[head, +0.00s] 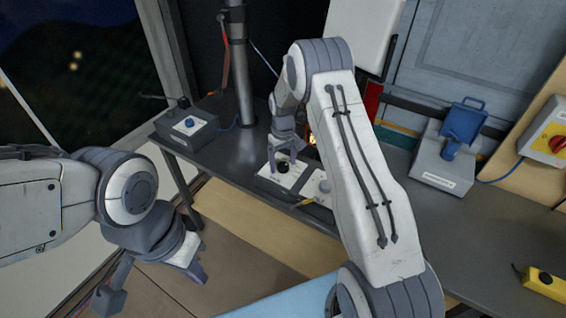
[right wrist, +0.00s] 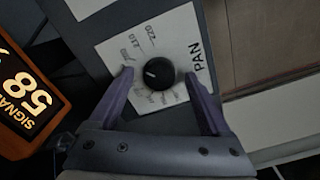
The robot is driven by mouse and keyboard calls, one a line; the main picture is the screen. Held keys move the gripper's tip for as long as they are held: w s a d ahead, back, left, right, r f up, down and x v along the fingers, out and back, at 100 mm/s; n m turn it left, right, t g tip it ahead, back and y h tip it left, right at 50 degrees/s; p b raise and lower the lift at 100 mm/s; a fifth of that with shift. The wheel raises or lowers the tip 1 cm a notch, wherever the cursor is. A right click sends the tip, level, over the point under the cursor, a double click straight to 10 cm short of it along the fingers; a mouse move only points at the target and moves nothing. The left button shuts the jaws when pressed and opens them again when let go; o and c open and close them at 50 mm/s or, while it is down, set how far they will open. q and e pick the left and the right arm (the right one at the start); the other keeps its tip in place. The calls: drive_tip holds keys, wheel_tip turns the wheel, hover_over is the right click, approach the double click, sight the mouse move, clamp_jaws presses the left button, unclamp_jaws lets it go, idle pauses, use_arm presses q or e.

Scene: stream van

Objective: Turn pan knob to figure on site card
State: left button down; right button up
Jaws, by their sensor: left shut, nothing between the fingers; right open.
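The black pan knob (right wrist: 159,73) stands in a white dial plate (right wrist: 184,30) marked PAN with small figures around it. A short white mark on the knob points to the picture's left; the figures are hard to read. My right gripper (right wrist: 165,85) is open, with its fingers on either side of the knob; contact cannot be told. In the head view the knob (head: 283,168) is just below my right gripper (head: 285,156). My left gripper (head: 198,274) is shut and empty, low at the left, away from the desk. I cannot make out a site card.
A grey box with a blue knob (head: 189,123) stands at the desk's left, near a metal pole (head: 241,70).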

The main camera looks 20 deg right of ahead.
sight(283, 165)
wheel_tip(283, 165, up, 10)
drive_tip(key=b, duration=0.2)
drive_tip(key=shift+r, duration=0.15)
drive_tip(key=shift+a, duration=0.1)
